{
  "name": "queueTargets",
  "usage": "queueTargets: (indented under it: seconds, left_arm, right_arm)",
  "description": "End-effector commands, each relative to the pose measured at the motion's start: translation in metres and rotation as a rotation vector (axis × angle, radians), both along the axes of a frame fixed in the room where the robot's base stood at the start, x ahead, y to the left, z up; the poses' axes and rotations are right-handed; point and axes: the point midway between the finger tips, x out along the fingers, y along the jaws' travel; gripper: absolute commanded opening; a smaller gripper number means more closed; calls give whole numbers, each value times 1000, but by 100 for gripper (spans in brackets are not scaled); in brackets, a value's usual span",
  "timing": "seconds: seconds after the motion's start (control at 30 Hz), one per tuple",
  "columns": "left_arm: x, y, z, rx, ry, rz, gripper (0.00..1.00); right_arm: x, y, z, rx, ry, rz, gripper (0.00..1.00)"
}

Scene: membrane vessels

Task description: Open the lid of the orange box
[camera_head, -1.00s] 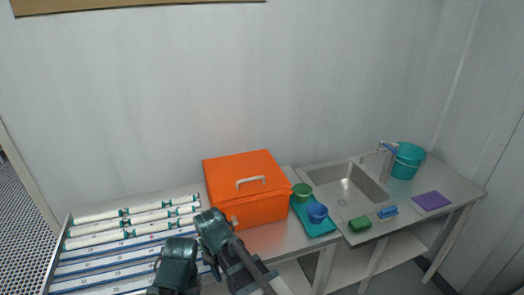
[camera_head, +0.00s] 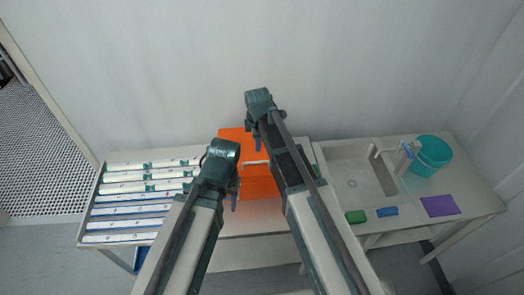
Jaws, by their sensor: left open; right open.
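The orange box (camera_head: 259,186) stands on the metal table below the back wall, largely hidden behind my two arms. A strip of its orange lid (camera_head: 231,134) shows between the grippers, and a pale handle (camera_head: 254,162) is partly visible. The lid looks closed, but its edges are mostly covered. My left gripper (camera_head: 234,194) is open over the left side of the box, near the handle's left end. My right gripper (camera_head: 257,138) is open over the back part of the lid. Whether either gripper touches the box cannot be told.
A rack of white membrane vessels (camera_head: 145,188) lies left of the box. To the right are a sink (camera_head: 352,180), a teal bucket (camera_head: 432,157), a green sponge (camera_head: 355,216), a blue sponge (camera_head: 387,212) and a purple cloth (camera_head: 440,206). The back wall stands close behind.

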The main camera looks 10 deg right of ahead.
Motion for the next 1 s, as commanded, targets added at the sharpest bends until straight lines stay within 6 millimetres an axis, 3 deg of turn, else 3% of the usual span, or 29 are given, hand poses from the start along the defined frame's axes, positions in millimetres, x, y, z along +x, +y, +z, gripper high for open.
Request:
queueTargets:
  seconds: [0.37, 1.0]
  left_arm:
    - [0, 0, -16, 0, 0, -7, 50]
    - [1, 1, -103, 1, -1, -38, 50]
  right_arm:
    - [2, 0, -17, 0, 1, -1, 47]
    - [19, 0, -103, 0, 1, -2, 47]
